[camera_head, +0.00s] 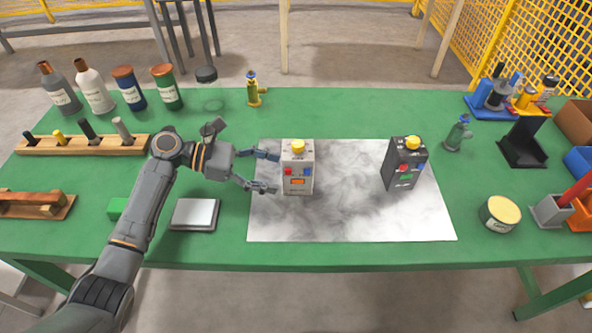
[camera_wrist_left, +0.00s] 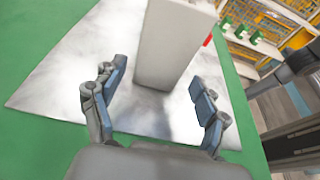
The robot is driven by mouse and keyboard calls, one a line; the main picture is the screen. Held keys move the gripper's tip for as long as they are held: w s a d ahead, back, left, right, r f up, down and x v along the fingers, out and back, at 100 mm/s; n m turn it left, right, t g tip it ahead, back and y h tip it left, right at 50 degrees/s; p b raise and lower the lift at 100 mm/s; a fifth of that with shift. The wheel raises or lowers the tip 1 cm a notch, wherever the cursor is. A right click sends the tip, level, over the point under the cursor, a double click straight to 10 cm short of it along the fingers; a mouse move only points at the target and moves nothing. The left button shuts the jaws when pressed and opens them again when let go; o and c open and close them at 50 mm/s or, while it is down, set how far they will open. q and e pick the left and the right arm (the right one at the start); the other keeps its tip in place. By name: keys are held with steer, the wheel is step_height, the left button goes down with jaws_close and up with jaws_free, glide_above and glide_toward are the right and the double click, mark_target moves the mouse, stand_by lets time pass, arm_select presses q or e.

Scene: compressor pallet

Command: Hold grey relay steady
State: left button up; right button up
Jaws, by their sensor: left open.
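In the left wrist view, the relay's plain side (camera_wrist_left: 172,45) stands ahead of the two spread fingers (camera_wrist_left: 160,92), with bare mat between. A dark relay (camera_head: 404,165) with a yellow knob stands at the mat's right. My right gripper is not in view.
A grey-topped block (camera_head: 195,214) and a green block (camera_head: 117,208) lie near my left arm. Several bottles (camera_head: 128,88) and a wooden tool rack (camera_head: 80,145) stand at the left. A round tin (camera_head: 499,213) is at the right. The mat between the relays is clear.

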mark_target(292, 176)
arm_select(q)
steer(key=shift+b+x, duration=0.3)
steer(key=shift+x, duration=0.55)
steer(key=shift+p+x, duration=0.9)
steer(key=shift+x, duration=0.05)
steer(key=shift+d, duration=0.45)
steer(key=shift+d+f, duration=0.25)
steer(key=shift+d, duration=0.25)
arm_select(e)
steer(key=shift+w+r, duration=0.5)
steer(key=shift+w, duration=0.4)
arm_select(q)
steer(key=shift+c, duration=0.2)
steer(key=c, duration=0.9)
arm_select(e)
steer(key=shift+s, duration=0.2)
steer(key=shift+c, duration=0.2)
